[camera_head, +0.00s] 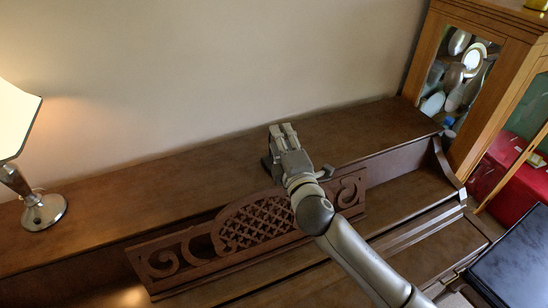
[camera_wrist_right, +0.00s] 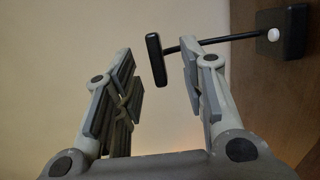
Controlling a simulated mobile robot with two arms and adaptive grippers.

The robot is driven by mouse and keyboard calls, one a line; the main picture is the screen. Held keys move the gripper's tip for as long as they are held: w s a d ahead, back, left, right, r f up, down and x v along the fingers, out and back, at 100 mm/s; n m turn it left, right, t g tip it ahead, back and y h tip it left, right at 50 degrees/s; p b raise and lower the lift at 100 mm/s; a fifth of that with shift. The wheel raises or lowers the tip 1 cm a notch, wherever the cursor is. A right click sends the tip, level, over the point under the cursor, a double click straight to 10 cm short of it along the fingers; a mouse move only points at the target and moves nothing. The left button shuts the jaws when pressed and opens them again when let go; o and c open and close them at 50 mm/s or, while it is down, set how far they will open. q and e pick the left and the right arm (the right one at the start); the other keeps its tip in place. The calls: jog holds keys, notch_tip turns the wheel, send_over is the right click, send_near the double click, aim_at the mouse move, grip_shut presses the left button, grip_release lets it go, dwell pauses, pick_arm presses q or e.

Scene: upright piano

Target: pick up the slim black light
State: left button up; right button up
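The slim black light shows in the right wrist view, with its narrow black head (camera_wrist_right: 156,60), a thin stem and a square black base (camera_wrist_right: 292,32) with a white button. The head lies in the gap between the fingertips of my right gripper (camera_wrist_right: 160,75), and the stem runs past the right finger's tip. The fingers are wide open, with no clear contact on the head. In the head view my right gripper (camera_head: 282,131) is over the piano top and mostly hides the light; a dark piece beside it may be its base. My left gripper is not in view.
The piano top (camera_head: 150,190) is mostly bare. A table lamp (camera_head: 44,211) stands at its left end. A carved music stand (camera_head: 255,225) is below my right arm. A glass-fronted cabinet (camera_head: 490,50) stands at the right, and a plain wall is behind.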

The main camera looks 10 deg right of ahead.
jog(key=w, duration=0.3)
jog(key=shift+w+a+p, duration=0.1)
jog(key=shift+a+p, duration=0.05)
jog(key=shift+p, duration=0.25)
jog(key=shift+w, duration=0.2)
jog(key=shift+c, duration=0.2)
jog(key=c, duration=0.5)
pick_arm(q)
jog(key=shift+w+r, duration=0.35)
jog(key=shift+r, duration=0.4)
pick_arm(e)
jog(key=shift+f, duration=0.1)
grip_shut()
